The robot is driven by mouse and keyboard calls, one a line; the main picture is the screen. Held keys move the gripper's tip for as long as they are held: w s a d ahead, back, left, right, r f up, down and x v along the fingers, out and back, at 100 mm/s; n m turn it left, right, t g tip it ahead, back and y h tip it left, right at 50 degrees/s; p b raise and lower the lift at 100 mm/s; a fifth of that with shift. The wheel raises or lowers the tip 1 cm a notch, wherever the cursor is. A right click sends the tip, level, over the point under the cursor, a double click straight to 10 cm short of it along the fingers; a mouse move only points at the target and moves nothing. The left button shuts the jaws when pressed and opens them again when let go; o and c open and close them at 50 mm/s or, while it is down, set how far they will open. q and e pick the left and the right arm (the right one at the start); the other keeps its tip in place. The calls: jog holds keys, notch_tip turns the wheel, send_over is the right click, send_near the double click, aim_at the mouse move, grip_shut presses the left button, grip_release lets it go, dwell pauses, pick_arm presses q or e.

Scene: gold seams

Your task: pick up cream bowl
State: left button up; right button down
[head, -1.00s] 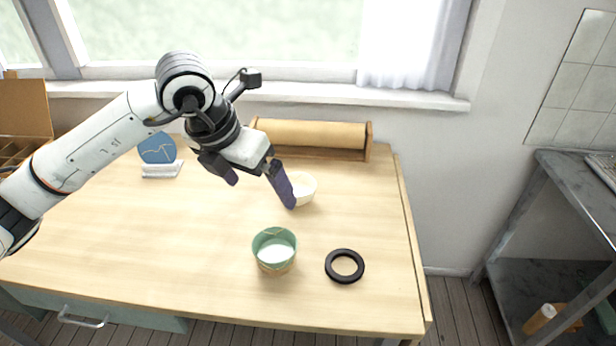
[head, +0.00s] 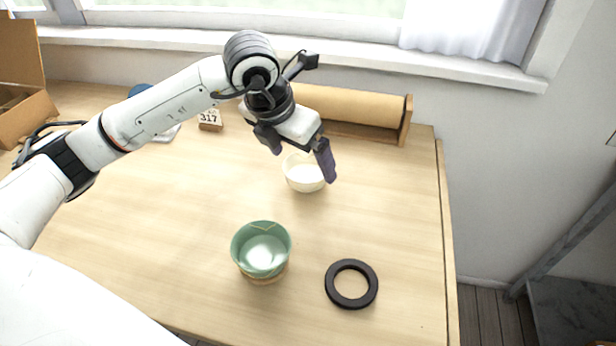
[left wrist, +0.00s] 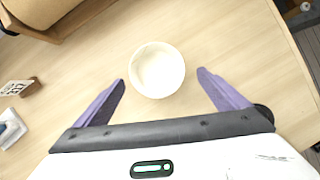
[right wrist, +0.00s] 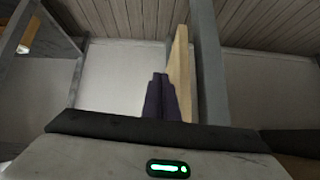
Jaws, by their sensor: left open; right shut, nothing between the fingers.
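The cream bowl (head: 305,176) stands upright on the wooden table, in front of the paper roll holder. In the left wrist view the bowl (left wrist: 157,70) lies ahead of and between the two purple fingertips, which do not touch it. My left gripper (head: 303,164) is open and empty, above the bowl in the head view. Its fingers (left wrist: 161,82) are spread wider than the bowl. My right gripper (right wrist: 161,78) is shut and empty, beside a wooden edge, and is outside the head view.
A green bowl (head: 261,250) on a tan ring stands nearer the front of the table. A black ring (head: 351,284) lies to its right. A paper roll in a wooden holder (head: 350,105) stands behind. A date block (head: 210,119) is at the back left.

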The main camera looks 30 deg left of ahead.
aim_at(309, 175)
pick_arm(q)
jog(key=x, duration=0.6)
jog(key=shift+w+a+f, duration=0.15)
jog(key=shift+w+a, duration=0.05)
jog(key=shift+w, duration=0.1)
jog(key=shift+c, duration=0.4)
jog(key=c, duration=1.2)
